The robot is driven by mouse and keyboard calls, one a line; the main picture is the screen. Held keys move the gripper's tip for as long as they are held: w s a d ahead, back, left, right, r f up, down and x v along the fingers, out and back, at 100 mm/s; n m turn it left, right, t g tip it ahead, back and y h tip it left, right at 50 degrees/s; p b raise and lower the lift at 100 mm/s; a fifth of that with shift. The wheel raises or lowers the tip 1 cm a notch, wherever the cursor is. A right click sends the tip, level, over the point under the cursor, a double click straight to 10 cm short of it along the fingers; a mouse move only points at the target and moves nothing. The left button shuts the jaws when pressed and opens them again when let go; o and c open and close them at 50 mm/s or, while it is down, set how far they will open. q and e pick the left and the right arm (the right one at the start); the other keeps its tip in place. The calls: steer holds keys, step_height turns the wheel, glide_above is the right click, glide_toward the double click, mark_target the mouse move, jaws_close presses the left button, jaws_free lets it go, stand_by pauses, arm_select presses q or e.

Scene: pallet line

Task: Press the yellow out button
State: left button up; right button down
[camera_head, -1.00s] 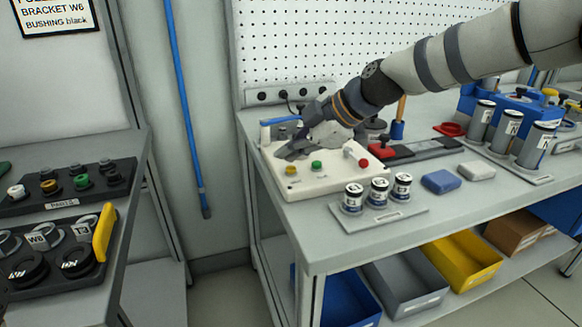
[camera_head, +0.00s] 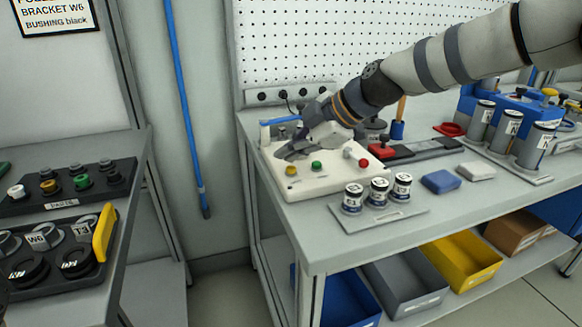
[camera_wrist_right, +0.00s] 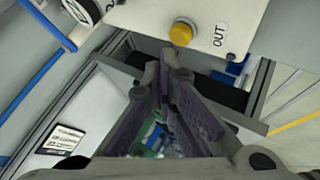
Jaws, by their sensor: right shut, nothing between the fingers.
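The yellow button (camera_head: 291,170) is at the near left corner of the white button box (camera_head: 322,183), on the bench. In the right wrist view the yellow button (camera_wrist_right: 181,33) sits on the white panel beside the label OUT (camera_wrist_right: 220,35). My right gripper (camera_head: 284,154) is shut and empty, above the box just behind the yellow button in the head view. In the right wrist view its fingertips (camera_wrist_right: 165,72) are near the button, with a visible gap in the picture. I cannot tell their exact height above it. My left gripper is not in view.
A green button (camera_head: 316,166) and a red button (camera_head: 363,163) are on the same box. Labelled cylinders stand on a grey plate (camera_head: 385,219) in front. A blue block (camera_head: 441,181) lies to the right. Open floor separates this bench from the left one.

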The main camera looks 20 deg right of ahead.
mark_target(290, 170)
steer(key=shift+f, duration=0.4)
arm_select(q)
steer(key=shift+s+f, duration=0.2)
arm_select(e)
steer(key=shift+f, duration=0.6)
steer(key=shift+r, duration=0.15)
stand_by(0.5)
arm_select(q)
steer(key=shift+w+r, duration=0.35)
arm_select(e)
steer(key=shift+r, duration=0.85)
steer(key=shift+r+p, duration=0.6)
steer(key=shift+r, duration=1.95)
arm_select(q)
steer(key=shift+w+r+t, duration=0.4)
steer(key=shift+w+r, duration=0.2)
arm_select(e)
steer(key=shift+f, duration=0.1)
